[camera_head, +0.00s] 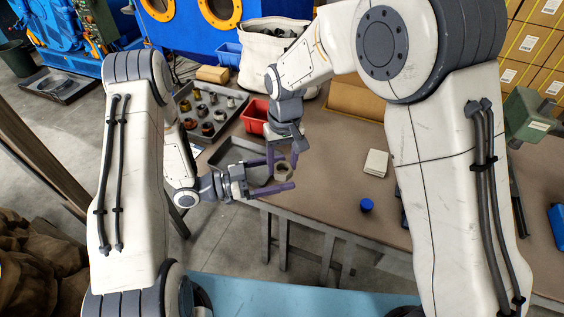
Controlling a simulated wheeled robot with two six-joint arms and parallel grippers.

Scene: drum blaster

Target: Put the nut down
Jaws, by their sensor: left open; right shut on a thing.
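The nut (282,173), a small pale tan ring, is near the table's front edge in the head view. My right gripper (282,161) comes down from above, shut on the nut, with its purple fingers partly covering it. My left gripper (280,176) reaches in from the left, open, with its purple fingers spread on the far and near sides of the nut. I cannot tell whether the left fingers touch it. A shallow grey tray (233,152) lies behind and partly under the grippers. The nut's height above the table is unclear.
A grey parts tray (211,114) with several metal pieces stands behind, beside a red bin (254,117). A pale block (376,162) and a blue cap (367,205) lie to the right on the brown table (335,200). A white sack (262,60) stands at the back. Bare tabletop lies between nut and block.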

